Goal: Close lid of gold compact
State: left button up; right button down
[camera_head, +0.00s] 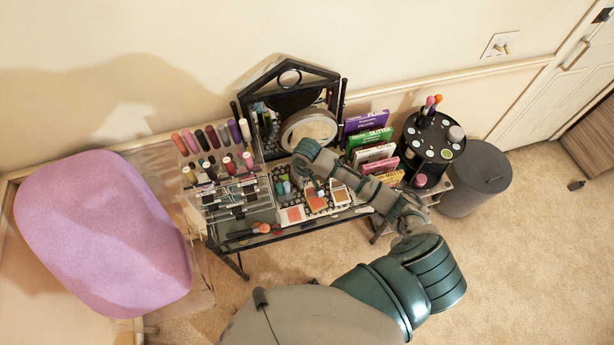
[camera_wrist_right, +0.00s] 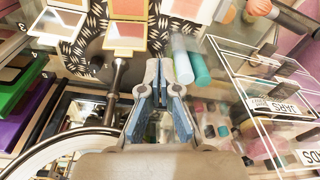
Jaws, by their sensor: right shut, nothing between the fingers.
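The gold compact (camera_head: 316,203) stands open in the middle of the row of compacts on the vanity table. In the right wrist view its gold-rimmed lid (camera_wrist_right: 125,38) is raised, at the top left of the fingers. Its base with an orange pan (camera_wrist_right: 128,8) lies beyond the lid, partly cut by the frame edge. My right gripper (camera_head: 304,186) is shut and empty, behind the compact on the mirror side. In the right wrist view the fingers (camera_wrist_right: 159,70) point towards the compact row, apart from the lid. My left gripper is out of view.
Other open compacts (camera_head: 293,214) flank the gold one. A clear organizer (camera_head: 238,200) with cosmetics is left, upright palettes (camera_head: 375,153) are right, and a round mirror (camera_head: 308,128) is behind. My right forearm crosses the table's right side.

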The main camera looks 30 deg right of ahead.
notch_tip(320, 180, up, 3)
jog(key=m, duration=0.2)
send_over(312, 188)
jog(key=w, duration=0.2)
jog(key=f, duration=0.6)
jog(key=w+f, duration=0.1)
jog(key=f, duration=0.3)
jog(key=shift+a, duration=0.2)
